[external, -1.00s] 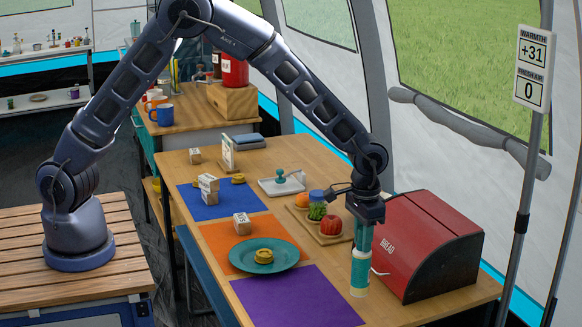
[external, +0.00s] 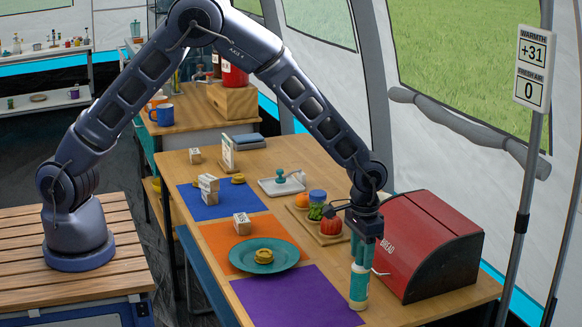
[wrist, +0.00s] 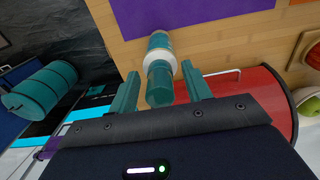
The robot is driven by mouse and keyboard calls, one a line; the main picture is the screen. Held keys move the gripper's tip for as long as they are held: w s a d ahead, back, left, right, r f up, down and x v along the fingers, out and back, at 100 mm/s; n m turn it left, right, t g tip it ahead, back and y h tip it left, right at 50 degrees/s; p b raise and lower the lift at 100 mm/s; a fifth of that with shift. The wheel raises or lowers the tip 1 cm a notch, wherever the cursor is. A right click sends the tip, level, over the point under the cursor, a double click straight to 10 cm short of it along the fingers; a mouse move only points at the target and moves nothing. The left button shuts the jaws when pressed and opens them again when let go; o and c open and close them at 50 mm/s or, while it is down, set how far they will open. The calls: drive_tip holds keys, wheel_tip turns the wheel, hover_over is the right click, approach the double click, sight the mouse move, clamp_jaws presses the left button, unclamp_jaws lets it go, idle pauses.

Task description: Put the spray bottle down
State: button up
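The spray bottle (external: 359,287), teal with white bands, is upright at the table's front right, between the purple mat and the red bread box. Its base appears to meet the tabletop. My gripper (external: 364,256) is above it, pointing down, with its fingers around the bottle's top. In the wrist view the bottle (wrist: 160,55) lies between the two teal fingers of my gripper (wrist: 161,80). A gap shows on each side of it, so the fingers look open. The bottle's far side is hidden.
The red bread box (external: 428,245) stands close on the right. The purple mat (external: 297,298) is on the left, with a teal plate (external: 285,257) behind it on the orange mat (external: 220,240). A board with produce (external: 318,237) is behind my gripper. The front table edge is near.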

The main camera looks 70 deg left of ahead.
wheel_tip(320, 180, up, 12)
drive_tip(key=shift+r, duration=0.1)
drive_tip(key=s+a+r+t+h, duration=0.1)
drive_tip(key=s+a+r+t, duration=0.1)
drive_tip(key=s+a+r, duration=1.65)
drive_tip(key=s+a+r+t, duration=0.1)
drive_tip(key=s+a, duration=0.3)
drive_tip(key=s, duration=0.3)
drive_tip(key=s+a+r, duration=0.1)
drive_tip(key=s+a, duration=0.2)
drive_tip(key=s, duration=0.5)
drive_tip(key=s+a+r+t+y, duration=0.1)
drive_tip(key=s+a, duration=0.3)
drive_tip(key=s, duration=0.3)
drive_tip(key=shift+s+a+r+t, duration=0.25)
drive_tip(key=shift+s+a+t, duration=0.05)
drive_tip(key=shift+s, duration=0.05)
